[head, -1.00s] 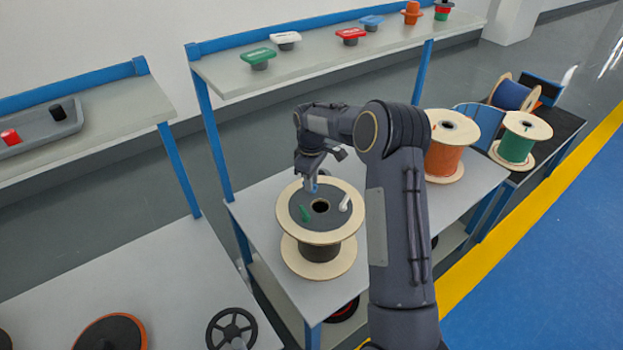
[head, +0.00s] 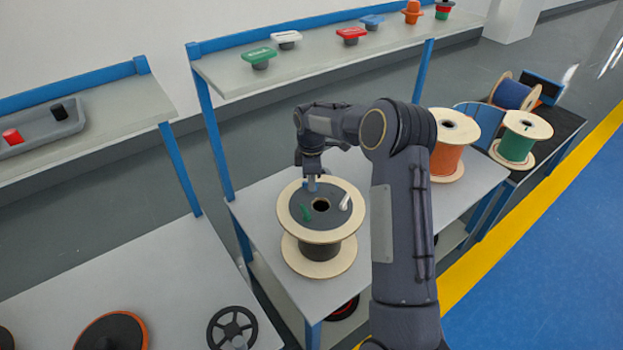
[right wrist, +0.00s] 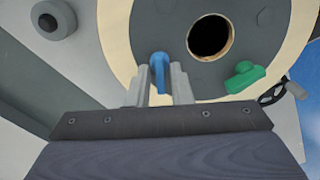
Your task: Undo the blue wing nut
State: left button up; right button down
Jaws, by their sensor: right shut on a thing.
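The blue wing nut (right wrist: 159,66) sits on the dark grey top disc of a wooden cable spool (head: 289,225), beside the round centre hole. My right gripper (right wrist: 161,80) is shut on the blue wing nut, one finger on each side of it. In the head view the right gripper (head: 311,184) points down at the back of the disc and hides most of the nut. A green wing nut (head: 306,212) and a white wing nut (head: 344,201) also stand on the disc, around the hole. My left gripper does not show.
The spool stands on a grey table (head: 262,212). An orange spool (head: 446,160) stands farther right. A shelf (head: 300,62) with several coloured handled parts runs behind. A handwheel (head: 232,327) lies on the table at lower left.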

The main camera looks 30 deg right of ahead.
jog(key=c, duration=1.5)
grip_release()
notch_tip(320, 180, up, 8)
jog(key=shift+f+b, duration=0.1)
jog(key=shift+b, duration=0.2)
jog(key=s+a+r+m+t+y, duration=0.1)
jog(key=s+a+r+m+t, duration=0.15)
jog(key=s+r, duration=0.45)
jog(key=s+a+r+m+t+y, duration=0.1)
jog(key=s+a+r+m, duration=0.3)
jog(key=s, duration=0.5)
jog(key=s+a+f+m, duration=0.1)
jog(key=s+a+m, duration=0.1)
jog(key=s, duration=0.4)
jog(key=s+a+f+m+t+y, duration=0.1)
jog(key=s+a+f+m, duration=0.1)
jog(key=s, duration=0.4)
jog(key=s+a+f+m+t, duration=0.1)
jog(key=s+a+m, duration=0.2)
jog(key=s, duration=0.3)
jog(key=shift+s+a+f+m+y, duration=0.1)
jog(key=shift+a+f+m+y, duration=0.1)
jog(key=shift+a, duration=0.2)
jog(key=shift+a+f+m+y, duration=0.1)
jog(key=shift+a+y, duration=0.1)
jog(key=shift+a, duration=0.2)
